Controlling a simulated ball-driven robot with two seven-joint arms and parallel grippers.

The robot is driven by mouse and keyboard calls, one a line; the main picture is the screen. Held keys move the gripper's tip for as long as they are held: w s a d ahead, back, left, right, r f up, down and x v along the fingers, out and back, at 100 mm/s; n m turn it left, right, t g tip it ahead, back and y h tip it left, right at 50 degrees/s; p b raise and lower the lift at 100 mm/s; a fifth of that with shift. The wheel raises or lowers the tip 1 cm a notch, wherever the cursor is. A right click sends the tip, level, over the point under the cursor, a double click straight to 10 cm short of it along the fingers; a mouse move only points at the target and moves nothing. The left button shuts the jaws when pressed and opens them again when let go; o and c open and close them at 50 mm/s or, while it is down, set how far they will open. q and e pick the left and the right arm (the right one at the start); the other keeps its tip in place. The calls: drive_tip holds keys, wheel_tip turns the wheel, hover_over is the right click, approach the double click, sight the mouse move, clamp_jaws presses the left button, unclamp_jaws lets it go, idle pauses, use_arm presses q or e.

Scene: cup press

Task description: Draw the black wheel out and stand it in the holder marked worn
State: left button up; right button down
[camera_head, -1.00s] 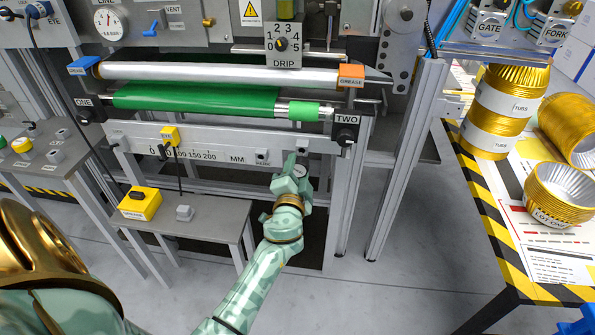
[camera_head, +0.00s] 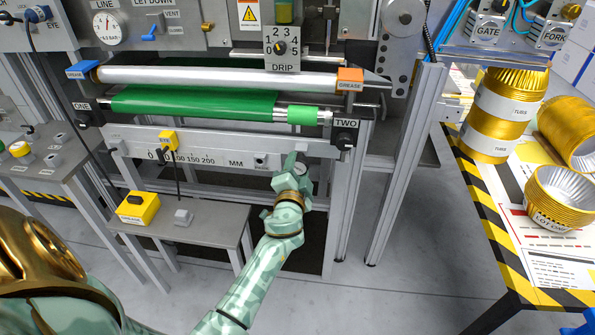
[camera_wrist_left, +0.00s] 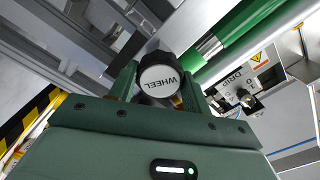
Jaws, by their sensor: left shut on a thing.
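The black wheel (camera_wrist_left: 157,74) shows in the left wrist view, with a pale round face lettered WHEEL and a dark rim. It sits between the two green fingers of my left gripper (camera_wrist_left: 162,92), which is shut on it. In the head view my left gripper (camera_head: 291,168) is at the front rail of the machine, below the green roller and left of the TWO plate. The gripper largely hides the wheel there, and I cannot tell how far it is out of its seat. I cannot make out a holder marked worn. My right gripper is not in view.
Above the gripper are the green roller (camera_head: 195,103) and steel roller (camera_head: 215,74). A grey side table (camera_head: 215,222) with a yellow box (camera_head: 138,208) stands to the left. A striped-edge table (camera_head: 481,203) with gold cups (camera_head: 560,197) stands to the right.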

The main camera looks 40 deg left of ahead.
use_arm(q)
drive_tip(key=shift+x, duration=0.85)
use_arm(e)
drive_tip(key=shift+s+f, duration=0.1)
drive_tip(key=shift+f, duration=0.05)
use_arm(q)
drive_tip(key=o, duration=1.2)
drive_tip(key=shift+c, duration=0.2)
